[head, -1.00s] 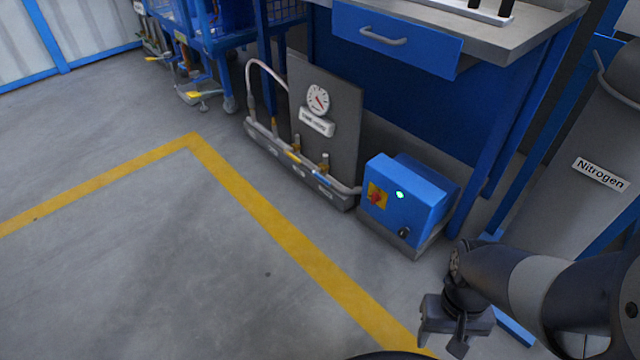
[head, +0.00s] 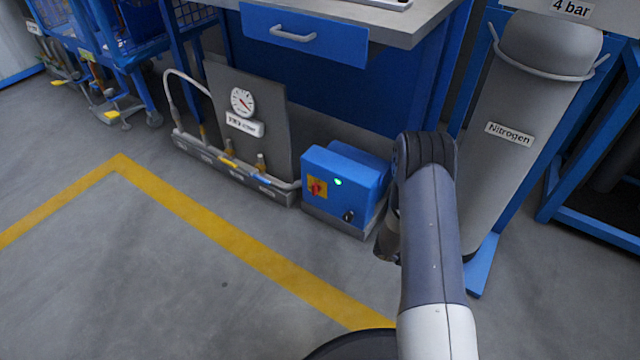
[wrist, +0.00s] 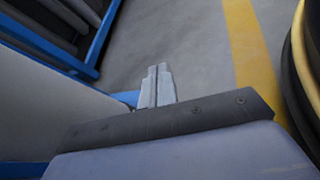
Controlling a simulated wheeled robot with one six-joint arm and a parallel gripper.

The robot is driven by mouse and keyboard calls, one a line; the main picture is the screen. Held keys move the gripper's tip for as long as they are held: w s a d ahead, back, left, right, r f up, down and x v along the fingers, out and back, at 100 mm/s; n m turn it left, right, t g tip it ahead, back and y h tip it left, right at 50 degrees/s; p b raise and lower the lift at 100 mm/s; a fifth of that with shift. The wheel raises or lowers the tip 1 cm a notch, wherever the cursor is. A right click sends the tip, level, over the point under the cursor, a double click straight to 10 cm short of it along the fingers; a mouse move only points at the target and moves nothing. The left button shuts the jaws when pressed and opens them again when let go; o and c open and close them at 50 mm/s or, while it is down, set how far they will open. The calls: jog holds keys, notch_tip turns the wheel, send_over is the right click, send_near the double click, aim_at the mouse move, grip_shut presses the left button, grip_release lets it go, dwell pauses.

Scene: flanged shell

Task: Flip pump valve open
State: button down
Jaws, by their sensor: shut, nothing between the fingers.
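The pump (head: 343,183) is a blue box on a grey base on the floor, with a red switch on a yellow plate, a lit green lamp and a small black knob on its front. A low grey pipe rack (head: 235,167) with several small brass-coloured fittings and a blue-and-yellow section runs left from it. I cannot tell which fitting is the pump valve. My gripper (wrist: 157,86) is shut and empty over the floor in the wrist view. In the head view it is mostly hidden behind my arm, just right of the pump and apart from the rack.
A gauge (head: 242,101) sits on a dark panel behind the rack. A blue workbench (head: 305,35) stands behind the pump. A grey nitrogen cylinder (head: 505,165) stands at right. Blue carts (head: 125,45) are at back left. The floor with the yellow line (head: 230,245) is clear.

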notch_tip(320, 180, down, 18)
jog(key=w+d+n+t+h+p, duration=0.1)
jog(key=w+n+t, duration=0.1)
jog(key=n+t, duration=0.7)
jog(key=shift+d+f+n+h, duration=0.2)
jog(key=shift+n+h, duration=0.1)
jog(key=shift+n, duration=0.2)
